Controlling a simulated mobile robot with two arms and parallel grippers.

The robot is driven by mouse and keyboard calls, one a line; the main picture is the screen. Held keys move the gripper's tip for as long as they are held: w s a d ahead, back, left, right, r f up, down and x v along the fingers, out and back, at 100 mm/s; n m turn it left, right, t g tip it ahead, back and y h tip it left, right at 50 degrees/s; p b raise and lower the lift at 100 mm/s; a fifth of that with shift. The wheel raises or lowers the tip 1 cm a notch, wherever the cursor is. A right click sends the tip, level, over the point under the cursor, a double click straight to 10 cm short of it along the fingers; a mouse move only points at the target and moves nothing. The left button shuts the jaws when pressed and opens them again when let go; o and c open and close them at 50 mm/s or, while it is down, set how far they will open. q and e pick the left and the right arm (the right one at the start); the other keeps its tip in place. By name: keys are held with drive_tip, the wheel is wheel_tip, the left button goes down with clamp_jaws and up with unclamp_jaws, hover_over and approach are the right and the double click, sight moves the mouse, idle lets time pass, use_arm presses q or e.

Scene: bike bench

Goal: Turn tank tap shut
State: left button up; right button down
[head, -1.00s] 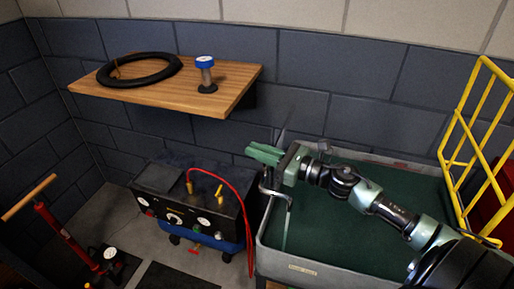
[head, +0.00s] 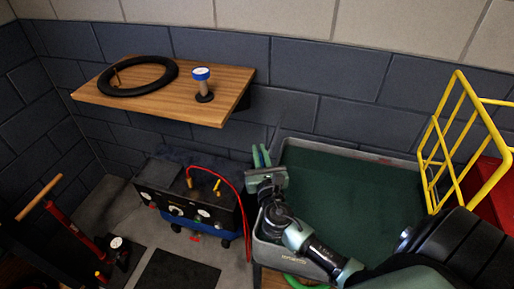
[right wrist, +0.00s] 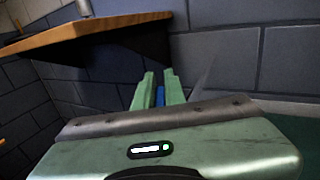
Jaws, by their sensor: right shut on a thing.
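The tank (head: 355,153) is a grey-rimmed open tub filled with dark green, right of centre in the head view. My right gripper (head: 261,152) is at its back left corner, fingers pointing away toward the wall. In the right wrist view my right gripper (right wrist: 160,78) has its two green fingers close on either side of a small blue piece, which looks like the tank tap's handle (right wrist: 160,96). The rest of the tap is hidden behind my gripper and wrist. My left gripper is not in view.
A wooden shelf (head: 226,105) with a black tyre (head: 112,88) and a blue-topped post (head: 201,80) is above left. A black and blue compressor (head: 170,188) with a red hose stands left of the tank. A yellow rack (head: 432,165) is at right.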

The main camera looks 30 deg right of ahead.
drive_tip(key=m+g+h, duration=0.1)
drive_tip(key=m+h, duration=0.1)
drive_tip(key=h, duration=0.1)
drive_tip(key=m+g+h, duration=0.1)
drive_tip(key=shift+s+d+g, duration=0.2)
drive_tip(key=shift+d+g, duration=0.1)
drive_tip(key=shift+s+d+m+g+h, duration=0.1)
drive_tip(key=shift+d+m+g+h, duration=0.05)
drive_tip(key=shift+m+g+h, duration=0.5)
drive_tip(key=shift+s+d+m+g+h, duration=0.1)
drive_tip(key=shift+m+g+h, duration=0.45)
drive_tip(key=shift+h, duration=0.2)
drive_tip(key=c, duration=1.5)
unclamp_jaws()
